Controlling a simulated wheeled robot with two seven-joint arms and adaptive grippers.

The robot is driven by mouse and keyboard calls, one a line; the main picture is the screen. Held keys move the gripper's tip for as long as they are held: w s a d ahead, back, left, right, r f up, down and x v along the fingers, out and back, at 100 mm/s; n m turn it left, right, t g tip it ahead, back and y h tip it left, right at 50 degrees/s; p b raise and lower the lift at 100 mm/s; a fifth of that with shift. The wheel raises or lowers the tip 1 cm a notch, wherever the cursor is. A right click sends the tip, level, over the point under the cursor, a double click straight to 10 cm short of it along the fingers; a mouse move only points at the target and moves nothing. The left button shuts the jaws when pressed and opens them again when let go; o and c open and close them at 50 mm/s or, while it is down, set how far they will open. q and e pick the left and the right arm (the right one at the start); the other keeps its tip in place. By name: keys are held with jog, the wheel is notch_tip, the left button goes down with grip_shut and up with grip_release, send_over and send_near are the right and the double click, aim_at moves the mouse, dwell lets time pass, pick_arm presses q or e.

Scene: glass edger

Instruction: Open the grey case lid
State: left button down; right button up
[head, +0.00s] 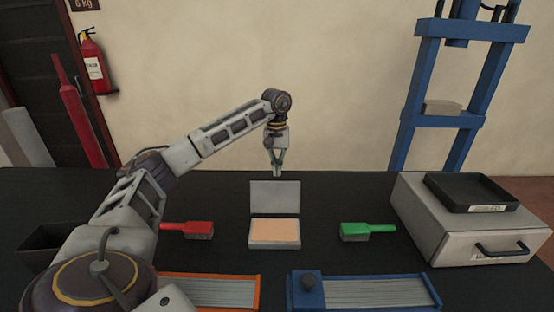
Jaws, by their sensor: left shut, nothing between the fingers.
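The grey case (274,245) lies on the black table in the middle of the head view, with a pale orange inside showing. Its lid (275,196) stands up at the back edge, roughly upright, so the case is open. My left gripper (275,172) points down just above and behind the top edge of the lid. Its fingers are shut with nothing between them. I cannot tell whether the fingertips touch the lid. My right gripper does not show.
A red-handled tool (190,230) lies left of the case and a green-handled one (368,231) right of it. Orange-framed (258,292) and blue-framed (432,292) slatted units stand in front. A drawer box (440,240) with a black tray (470,187) stands right. A black bin (45,240) is left.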

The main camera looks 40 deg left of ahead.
aim_at(275, 196)
pick_arm(q)
notch_tip(275, 196, down, 4)
jog(key=shift+s+r, duration=0.1)
jog(key=shift+r, duration=0.1)
jog(key=shift+s+d+r+p, duration=0.15)
jog(key=shift+s+d+r, duration=0.3)
jog(key=shift+s+d, duration=0.25)
jog(key=shift+s+d+r+p, duration=0.15)
jog(key=shift+s+d+r, duration=0.3)
jog(key=shift+s, duration=0.3)
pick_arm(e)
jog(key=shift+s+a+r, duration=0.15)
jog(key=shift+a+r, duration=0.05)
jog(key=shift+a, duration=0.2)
pick_arm(q)
jog(key=shift+a+f, duration=0.1)
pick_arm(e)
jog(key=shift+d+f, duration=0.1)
